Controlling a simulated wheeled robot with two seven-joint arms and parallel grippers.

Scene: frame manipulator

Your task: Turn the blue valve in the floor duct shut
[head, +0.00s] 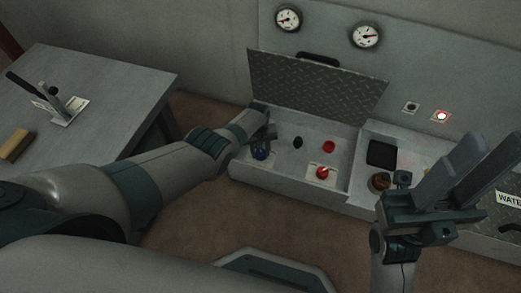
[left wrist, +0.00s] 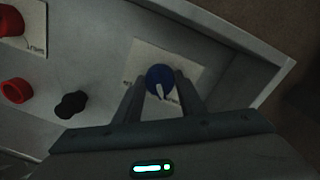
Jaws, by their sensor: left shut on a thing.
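The blue valve (head: 261,154) is a round knob at the left end of the open floor duct (head: 285,185). It also shows in the left wrist view (left wrist: 157,74), on a pale label plate, with a white pointer mark toward the gripper's palm. My left gripper (head: 265,140) reaches into the duct and is shut on the blue valve, with one finger (left wrist: 158,84) on each side of it. In the head view the arm partly hides these fingers. My right gripper (head: 492,145) is raised at the right with its fingers apart and nothing between them.
The duct also holds a black knob (head: 297,142), a red ring-shaped part (head: 328,147) and a red valve (head: 322,172). Its treadplate lid (head: 320,85) stands open against the wall panel. A grey bench (head: 110,95) stands at the left.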

